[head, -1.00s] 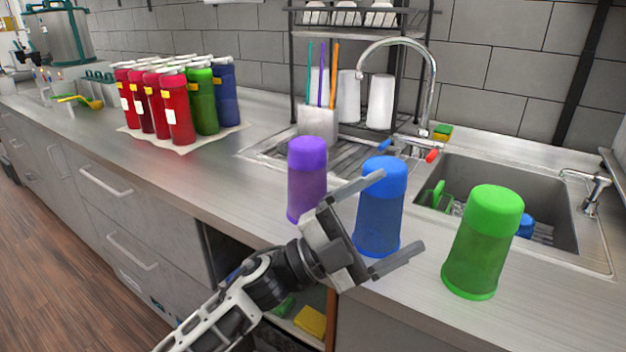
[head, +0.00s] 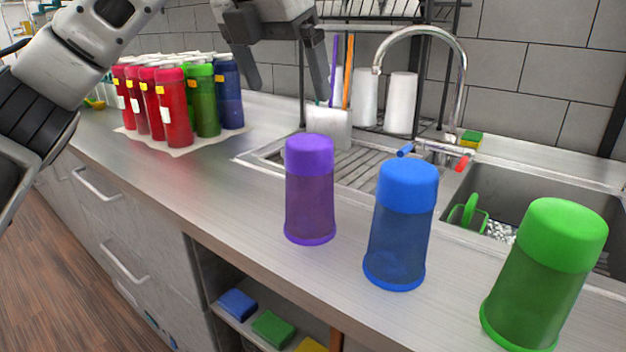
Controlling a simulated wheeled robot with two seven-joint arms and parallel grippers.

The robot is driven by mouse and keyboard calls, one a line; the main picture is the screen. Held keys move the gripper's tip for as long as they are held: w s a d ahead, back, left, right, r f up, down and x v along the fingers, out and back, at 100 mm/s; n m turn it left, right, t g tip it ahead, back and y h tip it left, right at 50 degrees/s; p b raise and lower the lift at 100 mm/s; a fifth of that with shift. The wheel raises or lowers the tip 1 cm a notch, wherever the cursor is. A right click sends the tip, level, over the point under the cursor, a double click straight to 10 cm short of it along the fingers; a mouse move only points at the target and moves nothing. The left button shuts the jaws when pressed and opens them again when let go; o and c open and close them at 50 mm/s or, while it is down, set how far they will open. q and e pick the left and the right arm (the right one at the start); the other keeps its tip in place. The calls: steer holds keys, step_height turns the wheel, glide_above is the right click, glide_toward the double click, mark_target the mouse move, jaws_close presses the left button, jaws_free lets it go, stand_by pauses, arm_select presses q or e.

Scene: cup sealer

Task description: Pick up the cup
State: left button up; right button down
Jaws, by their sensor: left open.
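Three cups stand on the steel counter (head: 215,195) in the head view. The purple cup (head: 310,190) is at the left of the three, the blue cup (head: 400,225) in the middle, and the green cup (head: 545,275) at the right, nearest the front. My left gripper (head: 287,90) hangs at the top of the picture, fingers pointing down, open and empty. It shows above and a little left of the purple cup, apart from it. My right gripper is not in view.
Several red, green and blue bottles (head: 172,107) stand on a mat at the left. Behind the cups are a drying rack, a cutlery holder (head: 328,125), a faucet (head: 462,75) and a sink (head: 520,195). Sponges (head: 272,328) lie on a shelf below the counter.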

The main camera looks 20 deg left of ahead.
mark_target(304, 141)
arm_select(q)
steer(key=x, duration=0.9)
steer(key=shift+f, duration=0.25)
steer(key=shift+d+p+x, duration=0.15)
steer(key=shift+p+x, duration=0.05)
steer(key=shift+x, duration=1.25)
steer(key=shift+d+p+x, duration=0.15)
steer(key=shift+p+x, duration=0.05)
steer(key=shift+x, duration=1.2)
steer(key=c, duration=1.1)
